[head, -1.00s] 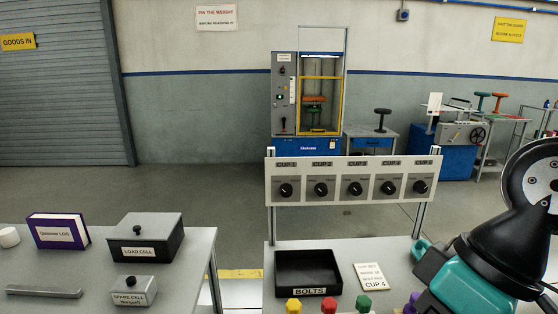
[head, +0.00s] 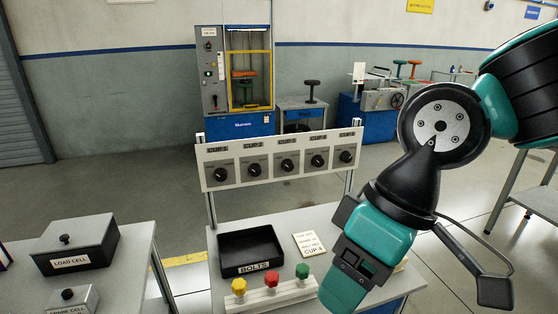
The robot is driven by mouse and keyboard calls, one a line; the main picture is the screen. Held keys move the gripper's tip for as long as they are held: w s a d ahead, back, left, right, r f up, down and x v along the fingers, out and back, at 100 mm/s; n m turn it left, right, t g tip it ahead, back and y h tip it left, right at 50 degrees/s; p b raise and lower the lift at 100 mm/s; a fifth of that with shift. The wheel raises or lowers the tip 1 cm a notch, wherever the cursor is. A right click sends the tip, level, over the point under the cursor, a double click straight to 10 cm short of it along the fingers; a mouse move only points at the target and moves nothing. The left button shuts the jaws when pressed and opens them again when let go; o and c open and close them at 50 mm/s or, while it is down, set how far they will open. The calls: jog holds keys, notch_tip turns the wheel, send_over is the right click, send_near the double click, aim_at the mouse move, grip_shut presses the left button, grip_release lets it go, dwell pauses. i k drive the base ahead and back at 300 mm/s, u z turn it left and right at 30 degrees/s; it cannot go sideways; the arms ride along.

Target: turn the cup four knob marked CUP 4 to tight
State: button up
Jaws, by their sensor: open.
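A white panel (head: 263,184) on two posts carries several black knobs on grey plates in a row. The cup four knob (head: 318,160) is the second from the right; its small label is blurred and I cannot read its setting. A cream card (head: 309,244) on the table below the panel reads CUP 4 at its bottom line. My gripper (head: 352,268) is at the lower right, pointing down in front of the table's right part. It is to the right of and below the cup four knob in the picture, apart from it. It is open; its fingertips are hard to make out.
A black BOLTS tray (head: 251,268) and a rack with yellow, red and green knobbed bolts (head: 272,276) stand on the table under the panel. A LOAD CELL box (head: 76,247) sits on the left table. Nothing stands directly before the panel's knobs.

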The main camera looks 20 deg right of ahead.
aim_at(317, 160)
jog(key=u, duration=0.5)
jog(key=k, duration=1.15)
jog(key=u, duration=0.7)
jog(key=i, duration=0.85)
jog(key=z, duration=1)
jog(key=i, duration=0.75)
jog(key=z, duration=0.75)
